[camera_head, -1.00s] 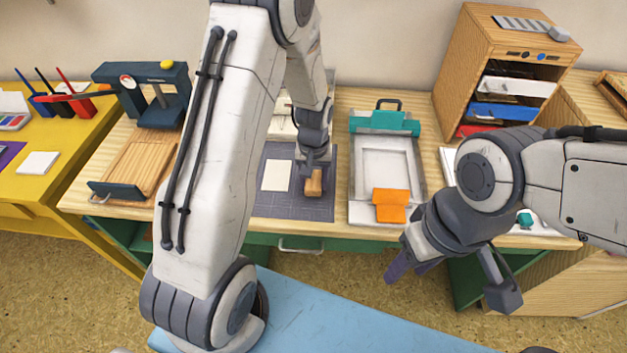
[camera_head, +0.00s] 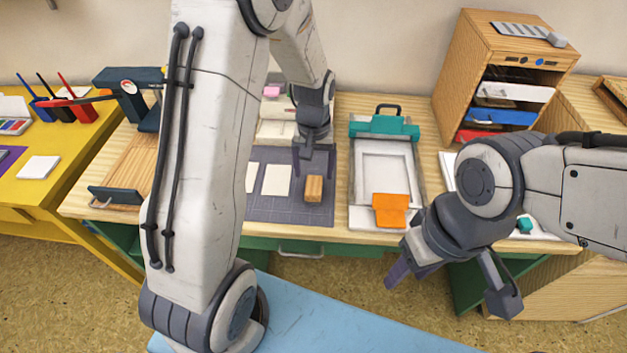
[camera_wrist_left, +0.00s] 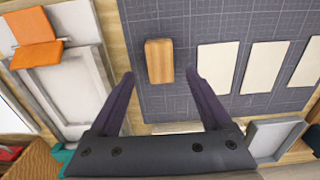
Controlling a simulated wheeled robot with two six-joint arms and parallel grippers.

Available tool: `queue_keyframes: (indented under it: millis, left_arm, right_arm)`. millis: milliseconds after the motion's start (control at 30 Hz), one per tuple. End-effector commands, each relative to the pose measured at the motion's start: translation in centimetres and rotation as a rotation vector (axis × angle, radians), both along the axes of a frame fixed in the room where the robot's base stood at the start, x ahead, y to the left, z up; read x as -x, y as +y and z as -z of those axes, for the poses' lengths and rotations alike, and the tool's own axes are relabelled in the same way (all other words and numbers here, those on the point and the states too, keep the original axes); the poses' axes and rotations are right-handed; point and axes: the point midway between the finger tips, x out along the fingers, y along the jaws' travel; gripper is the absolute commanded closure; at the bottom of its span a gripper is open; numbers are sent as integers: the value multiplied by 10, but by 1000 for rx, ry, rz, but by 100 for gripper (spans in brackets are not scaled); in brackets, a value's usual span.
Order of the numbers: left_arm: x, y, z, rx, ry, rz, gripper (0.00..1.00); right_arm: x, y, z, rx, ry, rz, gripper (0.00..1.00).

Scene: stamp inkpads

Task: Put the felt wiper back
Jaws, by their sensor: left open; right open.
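A small wooden block (camera_head: 314,189), which appears to be the felt wiper, lies on the dark grid mat (camera_head: 262,212) near its right edge. Its underside is hidden. It also shows in the left wrist view (camera_wrist_left: 159,61), just beyond and between the lines of the fingertips. My left gripper (camera_head: 315,162) is open and empty, behind and apart from the block; its two spread fingers show in the left wrist view (camera_wrist_left: 159,78). My right gripper (camera_head: 448,284) is open and empty, in front of the table at the right.
Several pale cards lie on the mat, one of them the card (camera_head: 277,180) left of the block. A metal tray (camera_head: 357,185) with a teal clamp (camera_head: 384,127) and orange piece (camera_head: 390,210) stands right of the mat. A wooden cabinet (camera_head: 480,60) stands back right.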

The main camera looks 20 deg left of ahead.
Motion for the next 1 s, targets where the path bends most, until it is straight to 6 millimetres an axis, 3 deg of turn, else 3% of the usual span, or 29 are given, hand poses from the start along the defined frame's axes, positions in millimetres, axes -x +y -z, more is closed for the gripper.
queue_keyframes:
  millis: [100, 333, 467, 567, 700, 833, 900, 1000]
  left_arm:
    - [-1, 0, -25, 0, -5, 0, 18]
    - [1, -1, -50, 1, -1, 4, 18]
    - [18, -31, -69, 7, -9, 100, 18]
    - [57, -75, -91, 21, -22, 272, 18]
    - [134, -123, -115, 46, -34, 555, 18]
    - [195, -139, -124, 67, -40, 768, 18]
    - [217, -141, -125, 75, -40, 844, 18]
    - [233, -140, -125, 82, -40, 905, 18]
  right_arm:
    - [0, 0, -2, 0, 0, 0, 50]
    - [0, 0, -2, 0, 0, 0, 50]
    - [0, 0, -3, 0, 0, 0, 50]
    - [0, 0, -3, 0, 0, 0, 50]
    - [0, 0, -2, 0, 0, 0, 50]
    - [0, 0, -2, 0, 0, 0, 50]
    - [0, 0, -2, 0, 0, 0, 50]
    - [0, 0, -2, 0, 0, 0, 50]
